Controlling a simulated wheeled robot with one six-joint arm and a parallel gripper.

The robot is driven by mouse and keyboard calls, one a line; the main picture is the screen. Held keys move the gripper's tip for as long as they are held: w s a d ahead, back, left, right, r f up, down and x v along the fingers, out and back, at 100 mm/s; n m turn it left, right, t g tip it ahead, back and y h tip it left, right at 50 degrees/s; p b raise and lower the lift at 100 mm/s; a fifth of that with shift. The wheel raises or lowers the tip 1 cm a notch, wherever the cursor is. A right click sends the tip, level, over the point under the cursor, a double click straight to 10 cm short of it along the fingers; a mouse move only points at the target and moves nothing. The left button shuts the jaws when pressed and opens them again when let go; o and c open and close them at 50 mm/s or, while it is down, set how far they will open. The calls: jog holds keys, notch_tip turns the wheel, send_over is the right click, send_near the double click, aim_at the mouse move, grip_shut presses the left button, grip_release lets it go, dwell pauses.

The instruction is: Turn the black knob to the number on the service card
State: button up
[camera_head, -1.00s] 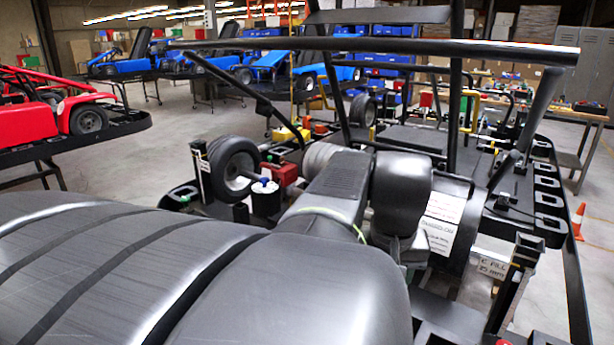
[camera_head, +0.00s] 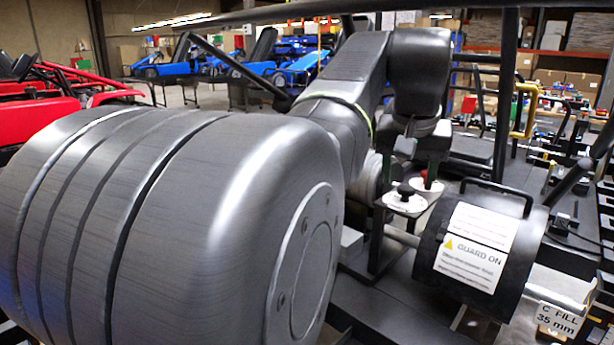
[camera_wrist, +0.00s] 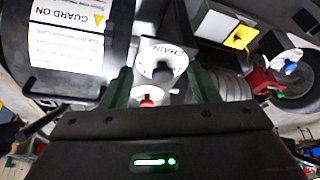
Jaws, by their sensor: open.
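The black knob (camera_head: 404,191) stands on a white plate (camera_head: 408,206) beside the kart's black guard. In the wrist view the knob (camera_wrist: 160,73) sits on a round white dial marked CHAIN (camera_wrist: 172,48). My gripper (camera_head: 412,168) hangs above the plate, open. In the wrist view its green fingers (camera_wrist: 160,82) appear on either side of the knob, with no contact visible. I cannot read the knob's pointer or dial numbers. White papers (camera_head: 474,246) on the guard read GUARD ON; their small print is unreadable. I cannot tell which card is the service card.
A red button (camera_head: 424,180) sits close to the knob. The black guard (camera_head: 430,240) with its handle stands right of it. A tag (camera_head: 558,320) reads C FILL 35 mm. Black frame bars (camera_head: 505,95) rise behind.

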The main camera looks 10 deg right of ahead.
send_over(406, 188)
jog(key=s+a, duration=0.1)
jog(key=s, duration=0.2)
jog(key=shift+w+a, duration=0.1)
jog(key=shift+w, duration=0.15)
jog(key=x, duration=0.3)
jog(key=shift+w+f+b, duration=0.2)
jog(key=shift+f+b, duration=0.15)
jog(key=shift+b, duration=0.05)
jog(key=shift+w+f, duration=0.25)
jog(key=shift+f, duration=0.35)
jog(key=c, duration=1)
jog(key=shift+o, duration=0.2)
